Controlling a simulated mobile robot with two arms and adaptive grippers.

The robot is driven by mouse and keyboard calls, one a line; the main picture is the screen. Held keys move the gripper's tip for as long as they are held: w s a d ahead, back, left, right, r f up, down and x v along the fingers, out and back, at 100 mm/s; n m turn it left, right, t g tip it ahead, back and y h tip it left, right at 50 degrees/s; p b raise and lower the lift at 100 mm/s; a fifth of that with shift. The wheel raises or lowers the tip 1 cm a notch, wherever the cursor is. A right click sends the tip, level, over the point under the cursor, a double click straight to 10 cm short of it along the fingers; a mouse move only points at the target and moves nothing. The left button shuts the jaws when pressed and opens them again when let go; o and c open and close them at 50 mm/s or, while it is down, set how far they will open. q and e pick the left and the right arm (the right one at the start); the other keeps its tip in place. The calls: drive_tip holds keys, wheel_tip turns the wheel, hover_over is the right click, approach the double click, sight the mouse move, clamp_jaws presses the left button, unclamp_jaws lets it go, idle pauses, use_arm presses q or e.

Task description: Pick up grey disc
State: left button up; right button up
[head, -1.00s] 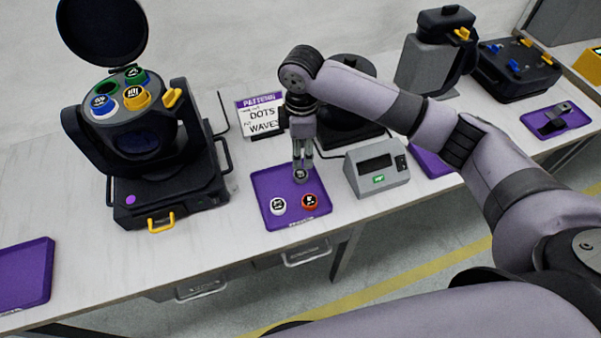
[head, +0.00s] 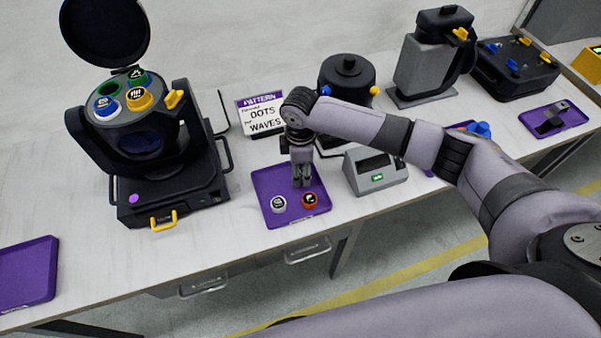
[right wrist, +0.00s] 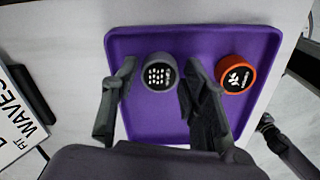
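The grey disc (right wrist: 158,72), with a white dot pattern on its dark face, lies on the purple tray (right wrist: 150,122) in the right wrist view. My right gripper (right wrist: 156,77) is open, with one finger on each side of it. A gap shows at the left finger; whether the right finger touches is unclear. My left gripper is out of view.
A par can (head: 140,130) holding coloured discs stands left. A pattern sign (head: 262,114) and black pot (head: 347,80) stand behind. A grey box with a green display (head: 375,171) sits close right of the tray. Another purple tray (head: 27,275) lies far left.

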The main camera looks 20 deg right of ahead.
drive_tip(key=c, duration=0.7)
drive_tip(key=shift+o, duration=0.2)
drive_tip(key=shift+r, duration=0.1)
wheel_tip(320, 180, up, 20)
drive_tip(key=b, duration=0.1)
drive_tip(key=shift+b, duration=0.3)
